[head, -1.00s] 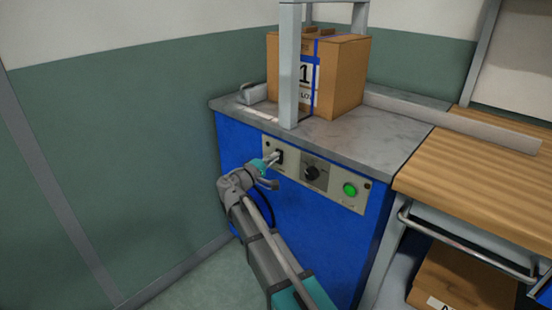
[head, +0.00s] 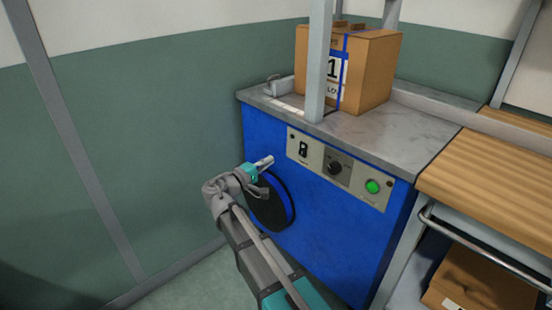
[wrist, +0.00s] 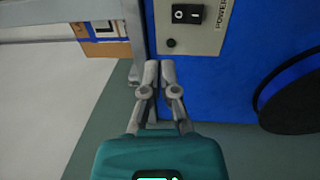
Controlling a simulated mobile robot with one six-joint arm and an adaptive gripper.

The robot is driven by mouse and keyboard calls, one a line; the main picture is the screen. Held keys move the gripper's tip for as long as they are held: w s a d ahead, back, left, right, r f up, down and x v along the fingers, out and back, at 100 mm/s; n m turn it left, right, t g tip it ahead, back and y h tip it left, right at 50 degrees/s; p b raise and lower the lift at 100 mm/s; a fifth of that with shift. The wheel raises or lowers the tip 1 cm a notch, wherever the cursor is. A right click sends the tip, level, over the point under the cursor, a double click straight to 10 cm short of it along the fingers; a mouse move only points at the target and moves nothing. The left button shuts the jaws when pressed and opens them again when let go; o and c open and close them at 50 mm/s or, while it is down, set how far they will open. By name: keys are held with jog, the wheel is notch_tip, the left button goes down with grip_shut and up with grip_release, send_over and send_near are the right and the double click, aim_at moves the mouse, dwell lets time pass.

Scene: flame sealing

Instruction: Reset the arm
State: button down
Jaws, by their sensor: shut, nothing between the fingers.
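My gripper (head: 264,162) is shut and empty in the head view, in front of the blue machine (head: 310,215) and just left of its control panel (head: 338,170). The wrist view also shows the closed fingers (wrist: 153,75), apart from the panel. The panel carries a black power switch (head: 303,149), a dark knob (head: 334,167) and a lit green button (head: 372,187). The switch also shows in the wrist view (wrist: 187,14), marked with I and O.
A cardboard box (head: 370,70) with a blue strap sits on the machine's grey top, behind a metal post (head: 319,65). A wooden bench (head: 500,185) stands at right, with another box (head: 480,285) below. A green wall (head: 160,120) rises at left.

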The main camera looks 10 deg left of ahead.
jog(key=shift+s+a, duration=0.15)
jog(key=shift+s, duration=0.05)
dwell(0.3)
jog(key=s+d+f+m+g+y, duration=0.15)
jog(key=d+f+g, duration=0.3)
jog(key=d, duration=0.55)
jog(key=s+d+f+m+g, duration=0.1)
jog(key=d+f+m+g, duration=0.25)
jog(key=d+f, duration=0.45)
jog(key=s+d+f+m+g+y, duration=0.3)
jog(key=s+d+f+g+y, duration=0.15)
jog(key=s+d, duration=0.25)
jog(key=s+d+f+m+g+y, duration=0.2)
jog(key=s+d+f+g+y, duration=0.15)
jog(key=s+d+y, duration=0.3)
notch_tip(320, 180, up, 35)
jog(key=p, duration=3.5)
jog(key=shift+t+h, duration=0.35)
jog(key=shift+t, duration=0.05)
